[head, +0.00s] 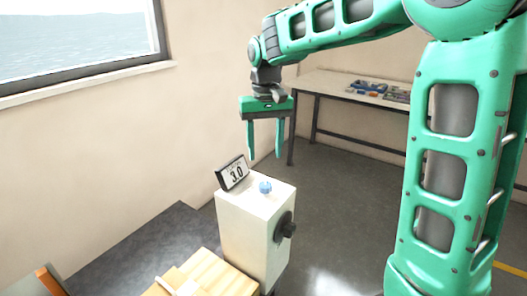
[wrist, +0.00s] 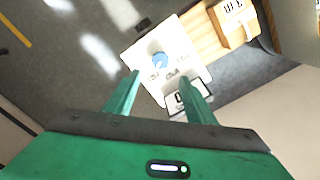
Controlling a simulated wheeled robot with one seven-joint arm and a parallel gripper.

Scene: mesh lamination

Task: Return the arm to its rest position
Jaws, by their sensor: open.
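My green arm rises at the right of the head view and reaches left across the top. My gripper (head: 264,155) points down with its two fingers spread, open and empty. It hangs in the air above and a little behind a white box-shaped machine (head: 243,232). In the wrist view my gripper (wrist: 160,90) shows its fingers apart with nothing between them. A small blue item (head: 265,187) sits on the machine's top and also shows in the wrist view (wrist: 160,60).
A small display reading 3.0 (head: 232,173) stands on the machine, and a dark knob (head: 286,228) is on its side. A table (head: 325,84) with coloured items stands behind. A window wall (head: 85,140) is at left. Open floor (head: 345,190) lies right of the machine.

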